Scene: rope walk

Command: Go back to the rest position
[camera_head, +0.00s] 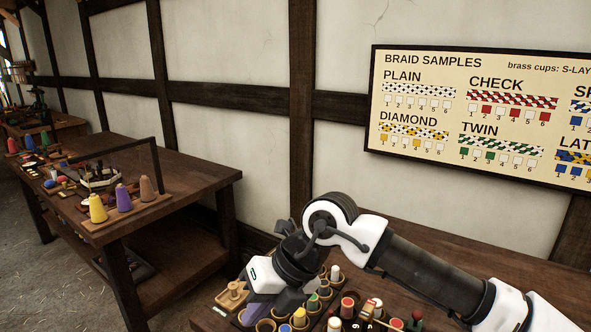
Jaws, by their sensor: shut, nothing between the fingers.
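My gripper (265,277) is at the end of my folded white and black arm, low in the middle of the view. It hangs over the left part of the near workbench (392,228), above a group of bobbins and cups. It is shut and I see nothing held in it. Its fingertips are not clearly visible among the pieces below. A small wooden piece with a knob (233,293) stands just left of it.
Cups with coloured pegs (300,318) and red-topped pieces (347,307) crowd the bench under my arm. Another bench (190,187) at left holds yellow, purple and brown cones. A braid samples board (480,115) hangs on the wall. Floor (40,270) shows at lower left.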

